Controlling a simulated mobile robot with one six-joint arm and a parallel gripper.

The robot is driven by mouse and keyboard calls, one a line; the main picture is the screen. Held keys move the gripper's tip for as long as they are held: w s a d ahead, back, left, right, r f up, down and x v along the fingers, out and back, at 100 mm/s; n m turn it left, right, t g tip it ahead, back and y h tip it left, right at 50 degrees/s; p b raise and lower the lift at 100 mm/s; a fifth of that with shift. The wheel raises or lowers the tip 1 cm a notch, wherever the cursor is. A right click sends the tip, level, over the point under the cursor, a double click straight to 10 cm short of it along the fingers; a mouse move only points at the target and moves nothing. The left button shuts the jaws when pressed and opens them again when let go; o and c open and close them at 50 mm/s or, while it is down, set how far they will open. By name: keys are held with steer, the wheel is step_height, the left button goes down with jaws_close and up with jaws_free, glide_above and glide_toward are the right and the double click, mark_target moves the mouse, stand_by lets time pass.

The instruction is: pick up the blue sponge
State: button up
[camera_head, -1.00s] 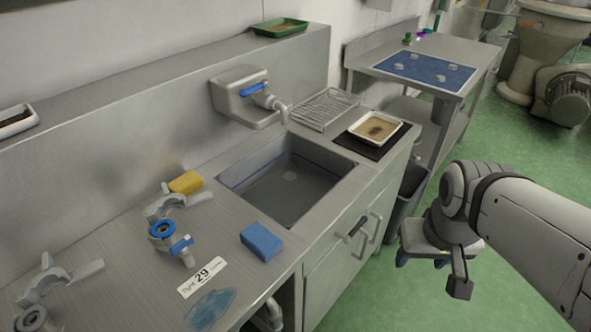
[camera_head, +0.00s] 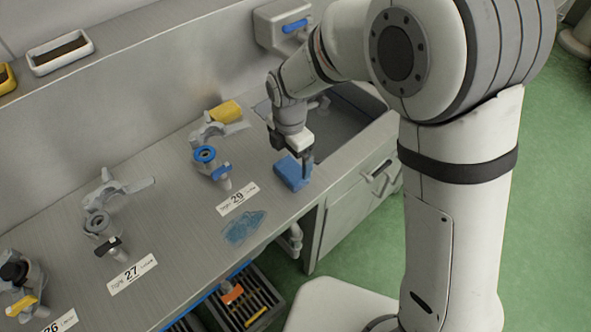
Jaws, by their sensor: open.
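The blue sponge (camera_head: 289,176) lies on the steel counter, just left of the sink's near corner and right of the label marked 29. My gripper (camera_head: 296,160) points down at the sponge, with one dark finger at the sponge's right side. The jaws are open. The other finger is largely hidden, and I cannot tell whether either finger touches the sponge.
A valve with a blue handle (camera_head: 207,158) and a yellow sponge-like block (camera_head: 226,112) are left of my gripper. A blue wet patch (camera_head: 242,228) lies in front. More valves stand further left. The sink (camera_head: 350,120) is partly hidden. A crate (camera_head: 245,300) sits below the counter.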

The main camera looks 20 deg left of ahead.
mark_target(291, 170)
step_height(291, 170, down, 7)
steer(key=shift+r+p, duration=0.1)
steer(key=shift+p, duration=0.6)
steer(key=shift+c, duration=0.2)
steer(key=c, duration=0.8)
steer(key=shift+o, duration=0.2)
steer(key=shift+r, duration=0.15)
step_height(291, 170, up, 10)
steer(key=shift+f+b, duration=0.1)
steer(key=shift+b, duration=0.6)
